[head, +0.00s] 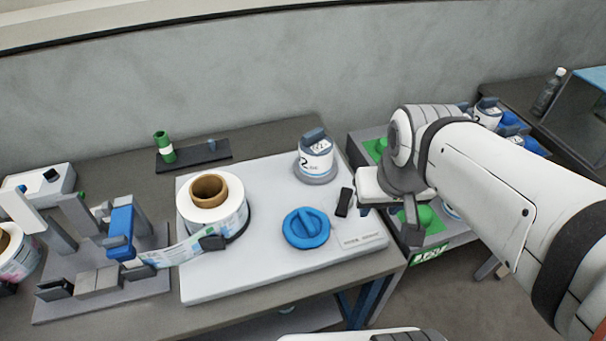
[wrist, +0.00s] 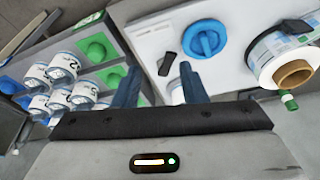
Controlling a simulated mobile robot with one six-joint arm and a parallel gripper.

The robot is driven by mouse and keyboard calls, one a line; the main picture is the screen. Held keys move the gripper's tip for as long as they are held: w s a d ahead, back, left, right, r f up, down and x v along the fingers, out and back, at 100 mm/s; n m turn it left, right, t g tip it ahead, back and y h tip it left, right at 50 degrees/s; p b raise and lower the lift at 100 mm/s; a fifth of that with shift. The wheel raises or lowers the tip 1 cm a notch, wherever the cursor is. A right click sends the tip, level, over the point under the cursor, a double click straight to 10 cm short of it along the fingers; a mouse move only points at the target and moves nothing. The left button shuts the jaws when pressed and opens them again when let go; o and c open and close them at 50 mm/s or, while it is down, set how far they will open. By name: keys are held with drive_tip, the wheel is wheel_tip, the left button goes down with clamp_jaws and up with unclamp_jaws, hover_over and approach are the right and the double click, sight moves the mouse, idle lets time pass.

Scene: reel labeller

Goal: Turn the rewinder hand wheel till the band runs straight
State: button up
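The blue round hand wheel (head: 308,228) with a raised grip bar lies on the white machine plate (head: 270,262), right of the label reel. It also shows near the top of the wrist view (wrist: 205,38). The label reel (head: 212,205) has a brown core. A printed band (head: 178,252) runs from it leftward to the blue-fronted unit (head: 121,232); I cannot tell whether it runs straight. My gripper (head: 389,218) is right of the wheel, apart from it, by the plate's right edge. In the wrist view its fingers (wrist: 159,78) are spread with nothing between them.
A black piece (head: 344,202) lies on the plate between wheel and gripper. A white-and-blue canister (head: 316,158) stands behind the wheel. A grey rack with green pads (wrist: 97,48) and several canisters is to the right. A green roll (head: 164,147) stands at the back left.

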drive_tip(key=w+a+f+n+g, duration=0.2)
drive_tip(key=w+a+f, duration=0.3)
drive_tip(key=w, duration=0.3)
drive_tip(key=n+g, duration=0.1)
drive_tip(key=n, duration=0.1)
hover_over(306, 219)
wheel_tip(306, 219, down, 7)
drive_tip(key=shift+d+f+b, duration=0.15)
drive_tip(key=shift+b, duration=0.15)
drive_tip(key=shift+f+n, duration=0.3)
wheel_tip(306, 219, down, 8)
drive_tip(key=shift+r+p, duration=0.25)
drive_tip(key=shift+p, duration=0.2)
drive_tip(key=shift+c, duration=0.2)
clamp_jaws()
